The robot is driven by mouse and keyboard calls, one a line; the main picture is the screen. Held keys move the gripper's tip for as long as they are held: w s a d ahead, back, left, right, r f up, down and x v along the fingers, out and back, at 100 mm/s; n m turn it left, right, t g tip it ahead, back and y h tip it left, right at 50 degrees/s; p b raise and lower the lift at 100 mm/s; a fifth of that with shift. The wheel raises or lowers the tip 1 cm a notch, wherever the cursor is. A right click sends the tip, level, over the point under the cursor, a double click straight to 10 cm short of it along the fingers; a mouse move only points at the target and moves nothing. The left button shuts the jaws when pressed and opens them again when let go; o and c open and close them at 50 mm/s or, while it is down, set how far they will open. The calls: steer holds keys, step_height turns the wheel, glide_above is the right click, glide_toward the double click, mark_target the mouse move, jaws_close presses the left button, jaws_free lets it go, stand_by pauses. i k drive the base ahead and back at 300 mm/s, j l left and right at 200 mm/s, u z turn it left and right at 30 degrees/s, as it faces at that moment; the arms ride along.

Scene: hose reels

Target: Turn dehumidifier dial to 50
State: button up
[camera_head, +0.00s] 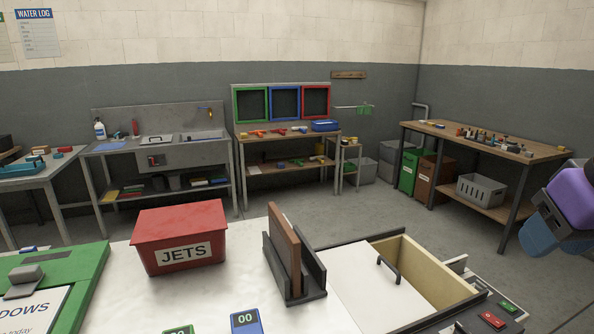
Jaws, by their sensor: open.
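I cannot pick out a dehumidifier or its dial in the head view. No numbered dial face shows anywhere in it. Part of my arm, purple, blue and dark grey, shows at the right edge, above the floor and to the right of the near worktop (130,290). My gripper's fingers do not show.
The near worktop carries a red JETS bin (180,240), a brown board in a dark holder (285,250), an open drawer-like box (425,280) and a green board (75,290). Floor between is clear.

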mark_target(480, 287)
steer(key=z, duration=0.95)
steer(key=i+l+u, duration=0.2)
steer(key=l, duration=0.35)
steer(key=i+l+u, duration=0.2)
steer(key=l, duration=0.35)
steer(key=l+u, duration=0.2)
steer(key=l, duration=0.4)
